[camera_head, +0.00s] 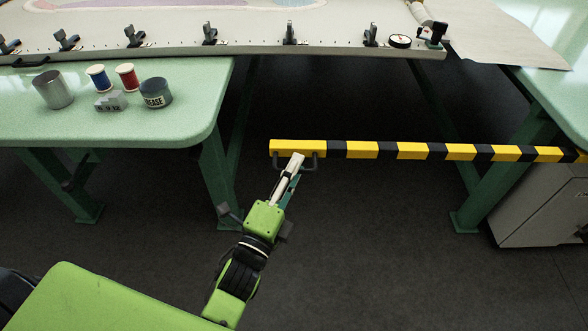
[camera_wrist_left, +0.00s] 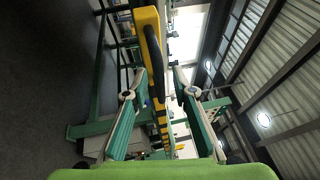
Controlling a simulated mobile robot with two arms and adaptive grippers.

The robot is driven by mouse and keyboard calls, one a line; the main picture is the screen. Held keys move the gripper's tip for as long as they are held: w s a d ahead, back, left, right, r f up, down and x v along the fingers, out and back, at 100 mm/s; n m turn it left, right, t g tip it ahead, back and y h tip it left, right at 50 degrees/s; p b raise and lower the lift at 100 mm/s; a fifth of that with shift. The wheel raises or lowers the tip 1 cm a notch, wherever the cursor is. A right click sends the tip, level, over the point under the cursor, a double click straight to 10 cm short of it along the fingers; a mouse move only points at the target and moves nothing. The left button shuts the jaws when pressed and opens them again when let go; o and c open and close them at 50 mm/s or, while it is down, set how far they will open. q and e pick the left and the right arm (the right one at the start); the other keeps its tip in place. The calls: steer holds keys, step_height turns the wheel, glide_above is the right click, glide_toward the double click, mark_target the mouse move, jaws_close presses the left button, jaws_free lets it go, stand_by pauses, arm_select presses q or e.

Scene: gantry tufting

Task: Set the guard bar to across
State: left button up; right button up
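The guard bar (camera_head: 411,150) has yellow and black stripes. In the head view it runs nearly level across the gap between the two green benches, from its free left end to the right edge of the picture. A dark handle (camera_head: 316,161) sits on its left end. My left gripper (camera_head: 294,163) is at this handle and overlaps it. Contact with the handle cannot be told. My right gripper is not in view.
The left bench (camera_head: 195,98) holds a metal cup (camera_head: 54,90), a blue spool (camera_head: 99,78), a red spool (camera_head: 127,77), a grey block (camera_head: 110,101) and a grease tin (camera_head: 156,93). A clamped frame (camera_head: 260,42) spans the back. A grey cabinet (camera_head: 535,205) stands under the right bench. The floor in front is clear.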

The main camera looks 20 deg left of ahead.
arm_select(q)
steer(key=shift+c, duration=0.4)
jaws_close()
steer(key=shift+a, duration=0.1)
